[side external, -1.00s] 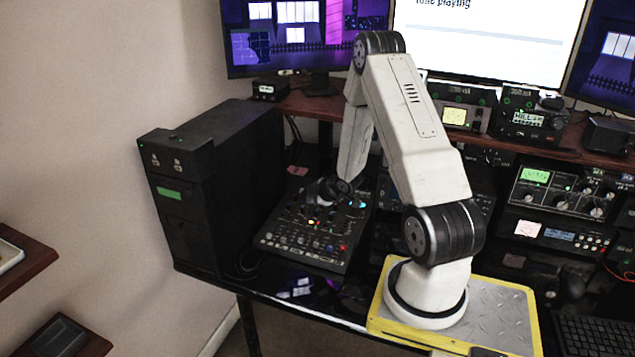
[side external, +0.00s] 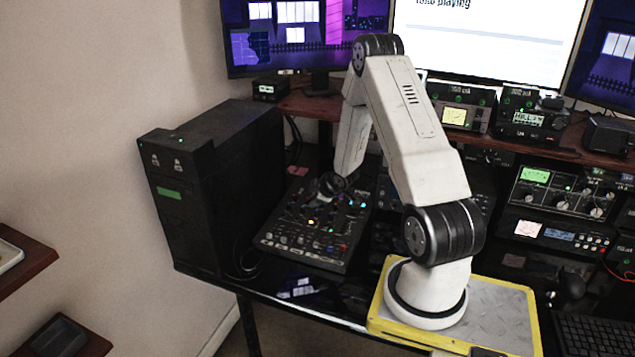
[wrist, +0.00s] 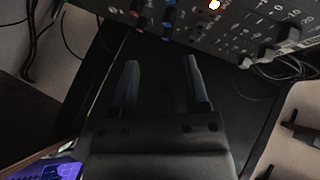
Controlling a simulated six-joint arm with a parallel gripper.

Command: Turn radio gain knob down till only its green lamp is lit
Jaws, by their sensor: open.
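A dark control panel (side external: 300,243) with several small knobs and coloured lamps lies on the desk beside the black tower. In the side external view an orange lamp (side external: 311,222) and a cyan lamp (side external: 362,205) glow on it. I cannot tell which knob is the radio gain knob, and its green lamp is not clear. My gripper (side external: 327,187) is over the panel's back part in that view, small and dark. In the wrist view my gripper (wrist: 161,62) has two fingers apart with nothing between them. The panel's edge, with knobs and a lit lamp (wrist: 214,4), is beyond the fingertips.
The black tower (side external: 205,190) stands left of the panel. Radio units (side external: 560,195) stand to the right, with more on the shelf (side external: 575,145) under the monitors. Cables (wrist: 287,68) lie beside the panel in the wrist view.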

